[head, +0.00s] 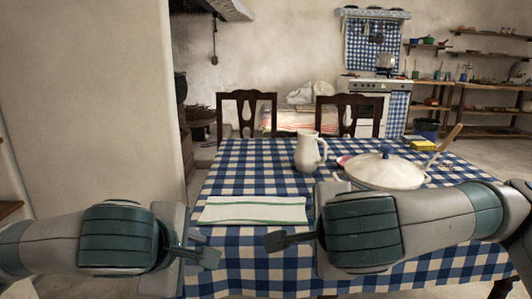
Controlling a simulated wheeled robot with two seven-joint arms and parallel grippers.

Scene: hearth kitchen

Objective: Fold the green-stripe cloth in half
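The green-stripe cloth (252,213) is white with thin green stripes along its long edges. It lies flat on the near left part of the checked tablecloth, with its long side running left to right. My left gripper (206,257) is in front of the cloth's near left corner, apart from it in the picture. My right gripper (276,241) is in front of the cloth's near edge, right of its middle. Both grippers show side-on, and their finger gaps are not clear. No cloth shows in either one.
A white pitcher (307,153) stands behind the cloth. A large white tureen (385,170) with a blue knob stands at the right, with a pink dish (344,160) and a yellow block (423,145) near it. Two dark chairs (246,108) stand behind the table. The tablecloth (235,171) is bare behind the cloth.

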